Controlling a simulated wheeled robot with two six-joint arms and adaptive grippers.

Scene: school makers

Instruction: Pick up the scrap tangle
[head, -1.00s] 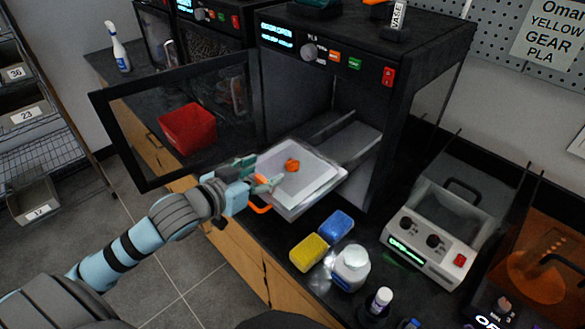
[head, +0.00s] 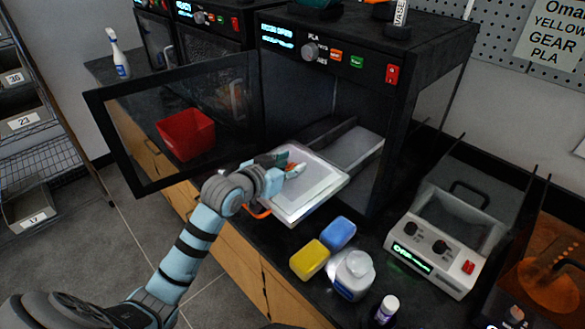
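The orange scrap tangle (head: 291,166) sits on the pale build plate (head: 318,188), which is slid out of the open printer. My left gripper (head: 291,167) reaches over the plate from the left, with its fingers at the tangle. The fingers look parted, one on the far side and one on the near side of the tangle, and they partly hide it. Whether they touch it cannot be made out. My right gripper is not in view.
The printer door (head: 180,122) stands open at the left, close to my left arm. A red bin (head: 186,134) shows behind it. A grey machine (head: 446,240) is farther right.

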